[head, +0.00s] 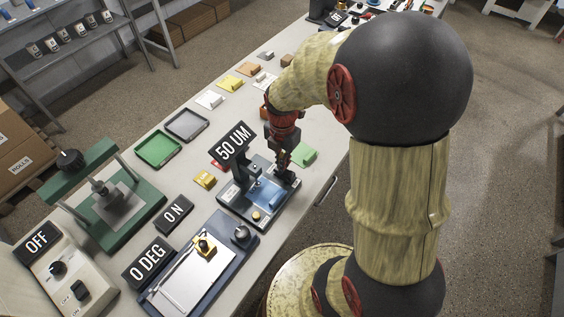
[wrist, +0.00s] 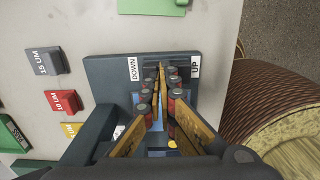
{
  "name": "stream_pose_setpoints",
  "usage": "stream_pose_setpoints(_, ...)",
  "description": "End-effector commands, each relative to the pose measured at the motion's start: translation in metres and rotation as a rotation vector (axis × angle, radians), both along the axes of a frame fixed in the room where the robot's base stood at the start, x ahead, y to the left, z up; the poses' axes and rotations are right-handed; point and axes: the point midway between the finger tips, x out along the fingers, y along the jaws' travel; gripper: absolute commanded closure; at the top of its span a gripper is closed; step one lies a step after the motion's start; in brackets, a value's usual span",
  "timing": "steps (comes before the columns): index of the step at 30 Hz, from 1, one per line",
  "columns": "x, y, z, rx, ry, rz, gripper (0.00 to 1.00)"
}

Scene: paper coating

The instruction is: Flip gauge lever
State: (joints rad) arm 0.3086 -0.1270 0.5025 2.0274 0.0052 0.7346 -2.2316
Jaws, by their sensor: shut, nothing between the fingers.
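The gauge (head: 233,197) stands on the table in the head view, with a dark base, a blue plate and a "50 UM" sign (head: 233,144) behind it. My gripper (head: 288,177) is shut and empty, pointing down over the gauge's right end. In the wrist view the gauge's dark base (wrist: 98,72) carries a DOWN label (wrist: 134,69) and an UP label (wrist: 195,67). My fingertips (wrist: 161,76) are between these labels. I cannot pick out the lever; the fingers cover that spot. Contact with it cannot be told.
A green block (head: 304,154) lies just behind my gripper. A blue-edged tray (head: 195,270), a green press (head: 105,205) and signs reading "0 DEG", "ON" and "OFF" stand to the left. Small coloured blocks line the table behind. The floor is to the right.

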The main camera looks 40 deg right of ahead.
Motion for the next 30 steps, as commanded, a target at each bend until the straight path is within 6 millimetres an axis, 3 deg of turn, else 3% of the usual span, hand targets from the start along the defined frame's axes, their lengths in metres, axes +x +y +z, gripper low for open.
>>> stream_pose_setpoints(20,0.003,0.001,-0.008,-0.031,0.091,-0.001,1.0)
stream_pose_setpoints(30,-0.009,-0.003,-0.005,-0.03,0.093,-0.001,1.0)
